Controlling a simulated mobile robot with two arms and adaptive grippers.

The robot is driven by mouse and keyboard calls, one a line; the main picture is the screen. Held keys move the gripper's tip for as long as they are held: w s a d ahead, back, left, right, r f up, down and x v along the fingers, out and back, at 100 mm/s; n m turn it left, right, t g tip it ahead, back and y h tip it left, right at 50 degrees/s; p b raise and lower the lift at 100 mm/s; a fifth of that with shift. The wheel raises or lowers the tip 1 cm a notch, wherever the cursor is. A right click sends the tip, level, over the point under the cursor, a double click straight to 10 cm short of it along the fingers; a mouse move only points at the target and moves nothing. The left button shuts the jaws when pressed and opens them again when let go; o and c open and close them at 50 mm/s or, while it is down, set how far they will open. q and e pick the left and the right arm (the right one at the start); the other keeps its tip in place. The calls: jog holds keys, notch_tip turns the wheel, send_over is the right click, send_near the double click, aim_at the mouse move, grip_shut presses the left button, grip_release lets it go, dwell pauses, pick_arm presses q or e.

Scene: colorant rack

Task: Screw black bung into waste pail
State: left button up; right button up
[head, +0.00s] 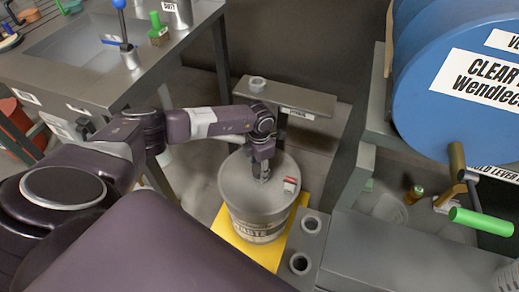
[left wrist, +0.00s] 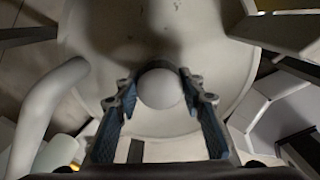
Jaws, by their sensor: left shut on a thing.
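The waste pail (head: 258,212) is a grey drum marked WASTE. It stands upright on a yellow base, and its pale lid also fills much of the left wrist view (left wrist: 110,65). My left gripper (head: 262,176) points down over the lid, near its middle. In the left wrist view its two blue-padded fingers (left wrist: 158,100) are shut on a round piece, which I take to be the bung (left wrist: 160,88). It looks pale grey here rather than black. Its underside is hidden, so I cannot tell whether it is seated in the lid. My right gripper is not in view.
A steel sink bench (head: 85,60) is at left. A large blue drum (head: 440,90) overhangs at right, with a green-handled lever (head: 480,221) below.

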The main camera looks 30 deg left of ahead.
pick_arm(q)
jog(key=shift+m+b, duration=0.8)
jog(key=shift+m, duration=1.1)
jog(key=shift+m+b, duration=0.55)
jog(key=shift+m, duration=0.75)
jog(key=shift+w+m, duration=0.1)
jog(key=shift+m, duration=0.5)
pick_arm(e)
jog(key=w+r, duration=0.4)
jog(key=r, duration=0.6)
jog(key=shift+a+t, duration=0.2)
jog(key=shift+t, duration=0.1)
pick_arm(q)
jog(key=o, duration=1.1)
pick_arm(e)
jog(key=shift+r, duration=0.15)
